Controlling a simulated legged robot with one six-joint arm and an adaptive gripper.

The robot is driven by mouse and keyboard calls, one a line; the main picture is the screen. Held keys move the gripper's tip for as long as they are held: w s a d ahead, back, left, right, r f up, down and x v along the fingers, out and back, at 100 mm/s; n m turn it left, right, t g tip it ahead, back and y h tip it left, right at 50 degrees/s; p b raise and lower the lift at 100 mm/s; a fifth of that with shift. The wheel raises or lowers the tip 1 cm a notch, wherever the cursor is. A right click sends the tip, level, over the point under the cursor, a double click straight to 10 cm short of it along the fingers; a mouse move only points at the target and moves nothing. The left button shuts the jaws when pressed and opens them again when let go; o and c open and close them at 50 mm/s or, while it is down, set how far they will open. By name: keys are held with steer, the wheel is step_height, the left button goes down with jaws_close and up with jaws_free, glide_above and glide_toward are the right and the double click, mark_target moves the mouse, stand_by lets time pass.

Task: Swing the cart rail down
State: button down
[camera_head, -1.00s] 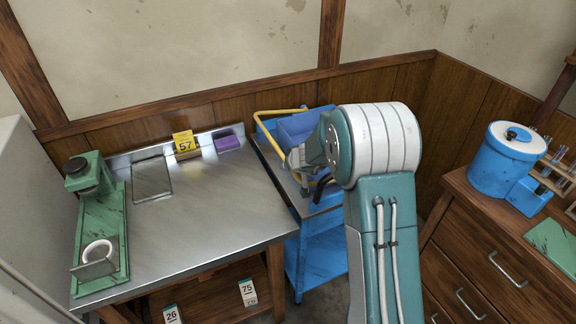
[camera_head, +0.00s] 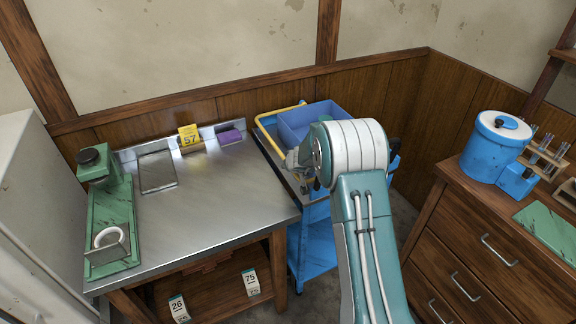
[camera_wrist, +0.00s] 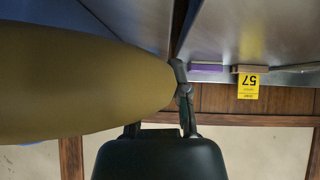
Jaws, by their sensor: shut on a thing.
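The cart rail is a yellow bar (camera_head: 267,136) along the left side and far end of the blue cart (camera_head: 316,244), beside the steel table. In the head view it lies close to the cart's top edge. My gripper (camera_head: 297,162) is shut on the rail near its front part; my wrist partly hides this contact. In the wrist view the rail (camera_wrist: 80,80) is a large, close yellow shape at left, and the fingers (camera_wrist: 184,88) meet at its right end. The rail's pivots are not clear.
A blue bin (camera_head: 311,118) sits on the cart. The steel table (camera_head: 215,195) left of it holds a green stand (camera_head: 110,215), a yellow 57 sign (camera_head: 188,136) and a purple block (camera_head: 229,137). A wooden drawer cabinet (camera_head: 480,245) stands at right.

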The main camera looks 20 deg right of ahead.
steer(key=c, duration=0.6)
jaws_free()
steer(key=shift+f, duration=0.4)
steer(key=shift+r, duration=0.1)
steer(key=shift+r, duration=0.15)
steer(key=shift+s+r, duration=0.25)
steer(key=v, duration=1.1)
